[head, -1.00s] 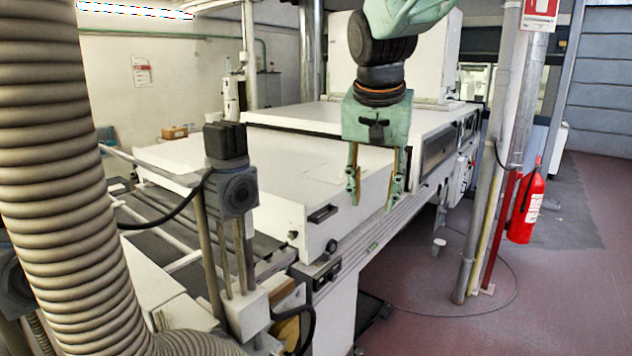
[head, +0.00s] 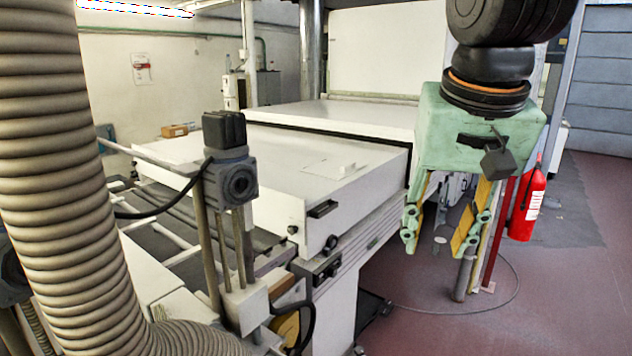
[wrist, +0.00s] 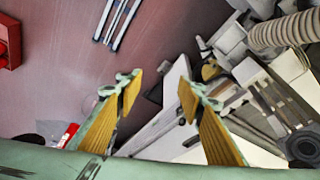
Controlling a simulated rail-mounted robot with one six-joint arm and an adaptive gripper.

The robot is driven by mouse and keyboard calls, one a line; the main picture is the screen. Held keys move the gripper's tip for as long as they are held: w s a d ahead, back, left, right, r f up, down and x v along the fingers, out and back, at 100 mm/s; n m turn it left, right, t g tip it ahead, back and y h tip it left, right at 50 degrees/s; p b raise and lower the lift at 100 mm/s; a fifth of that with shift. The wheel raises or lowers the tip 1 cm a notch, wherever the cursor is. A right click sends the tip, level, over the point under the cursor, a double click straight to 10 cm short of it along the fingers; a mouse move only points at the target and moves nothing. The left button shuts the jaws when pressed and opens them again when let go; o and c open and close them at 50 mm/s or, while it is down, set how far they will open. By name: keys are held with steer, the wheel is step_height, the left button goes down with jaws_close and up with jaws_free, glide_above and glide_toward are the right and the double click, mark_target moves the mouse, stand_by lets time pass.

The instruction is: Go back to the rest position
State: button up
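My green gripper (head: 434,242) hangs at the right of the head view, fingers pointing down, in front of the machine's right end. Its two yellow-padded fingers are spread apart with nothing between them. In the wrist view the open fingers (wrist: 160,88) reach in from the bottom, with red floor and part of the white machine beyond. The white machine (head: 270,175) fills the middle of the head view; my gripper hides part of its right side.
A large ribbed hose (head: 60,170) stands at the left, beside a grey motor unit (head: 232,185) on posts. A red fire extinguisher (head: 527,205) is close to my gripper in the picture, at its right. The red floor (head: 570,290) at the lower right is mostly open.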

steer(key=s+d+f+n+b, duration=0.1)
steer(key=s+f, duration=0.3)
steer(key=s, duration=0.6)
steer(key=s+d+f+n+b, duration=0.1)
steer(key=s+f, duration=0.3)
steer(key=s, duration=0.6)
steer(key=shift+s, duration=0.2)
